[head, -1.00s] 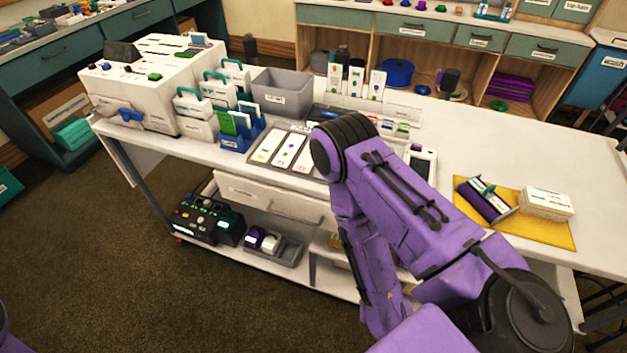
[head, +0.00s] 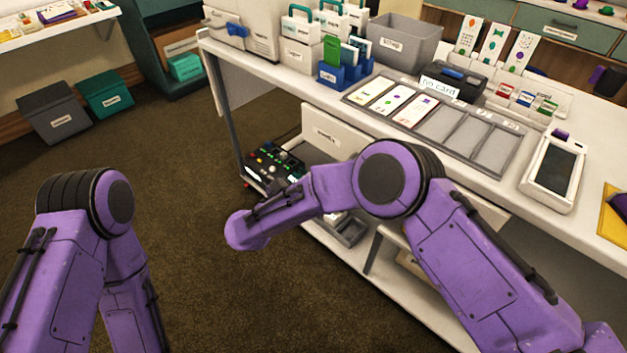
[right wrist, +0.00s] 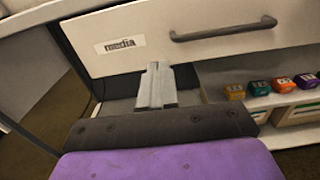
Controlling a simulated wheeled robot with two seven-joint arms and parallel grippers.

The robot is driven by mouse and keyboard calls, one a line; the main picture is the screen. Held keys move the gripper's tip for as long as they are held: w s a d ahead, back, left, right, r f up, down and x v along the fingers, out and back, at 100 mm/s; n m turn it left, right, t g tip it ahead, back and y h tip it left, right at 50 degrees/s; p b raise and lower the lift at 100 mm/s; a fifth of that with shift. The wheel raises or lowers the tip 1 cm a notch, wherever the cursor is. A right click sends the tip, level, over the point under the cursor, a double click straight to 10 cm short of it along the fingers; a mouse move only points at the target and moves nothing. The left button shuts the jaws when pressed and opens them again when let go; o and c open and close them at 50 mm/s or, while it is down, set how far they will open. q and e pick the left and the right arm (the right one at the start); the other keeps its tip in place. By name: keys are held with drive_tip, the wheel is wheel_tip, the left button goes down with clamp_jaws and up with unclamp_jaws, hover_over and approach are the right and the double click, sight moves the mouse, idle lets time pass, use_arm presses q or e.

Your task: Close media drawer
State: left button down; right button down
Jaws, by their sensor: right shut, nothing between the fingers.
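The white drawer front (head: 332,136) shows under the tabletop in the head view, partly hidden by my right arm. Its label is too small to read there. In the right wrist view the drawer front (right wrist: 195,38) fills the top, with a blurred label at left and a dark bar handle (right wrist: 224,30) at right. I cannot tell how far out the drawer stands. My right gripper (right wrist: 155,72) is shut and empty, its fingertips near the drawer front's lower edge, below and left of the handle. Contact cannot be told. My left gripper is out of view; only its arm shows.
The tabletop bears a card tray (head: 435,125), a grey bin (head: 403,42) and a tablet (head: 553,168). Open carpet lies at left.

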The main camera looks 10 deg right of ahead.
sight(349, 149)
drive_tip(key=p+x, duration=0.1)
drive_tip(key=x, duration=0.9)
drive_tip(key=shift+w, duration=0.1)
drive_tip(key=b+x, duration=0.2)
drive_tip(key=x, duration=0.2)
drive_tip(key=shift+w+d+f, duration=0.15)
drive_tip(key=shift+w+d, duration=0.05)
drive_tip(key=shift+d, duration=0.15)
drive_tip(key=shift+r, duration=0.3)
drive_tip(key=shift+d, duration=0.1)
